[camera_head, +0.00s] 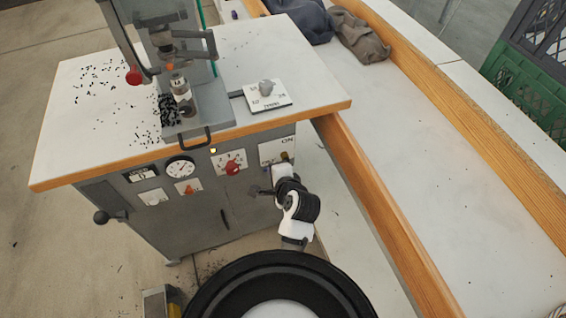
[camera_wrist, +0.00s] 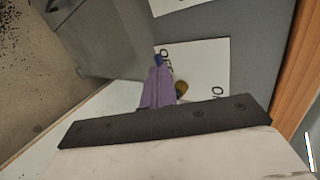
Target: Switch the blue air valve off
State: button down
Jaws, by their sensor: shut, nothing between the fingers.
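A white plate (camera_head: 277,147) with ON lettering sits on the cabinet front, at the upper right of the panel. In the wrist view the plate (camera_wrist: 208,60) also shows OFF lettering. A brass-coloured fitting (camera_wrist: 182,88) sits on it, just right of my fingers. A small blue part (camera_wrist: 159,61), seemingly the valve's handle end, shows beyond my fingertips by the OFF lettering. My gripper (camera_wrist: 158,72) has purple fingers, shut and empty, in front of the plate. They hide part of the valve; I cannot tell whether they touch it. In the head view my wrist mostly covers this spot.
The panel also holds a red knob (camera_head: 233,168), a round gauge (camera_head: 180,167) and an orange knob (camera_head: 188,188). The press (camera_head: 195,100) stands on the white tabletop above. A long wood-edged bench (camera_head: 430,150) runs close along the right. Open floor lies at left.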

notch_tip(320, 180, up, 21)
jog(key=d+p, duration=0.1)
jog(key=p, duration=0.1)
jog(key=shift+w+f, duration=0.15)
jog(key=shift+w, duration=0.05)
dwell(0.6)
jog(key=shift+d, duration=0.1)
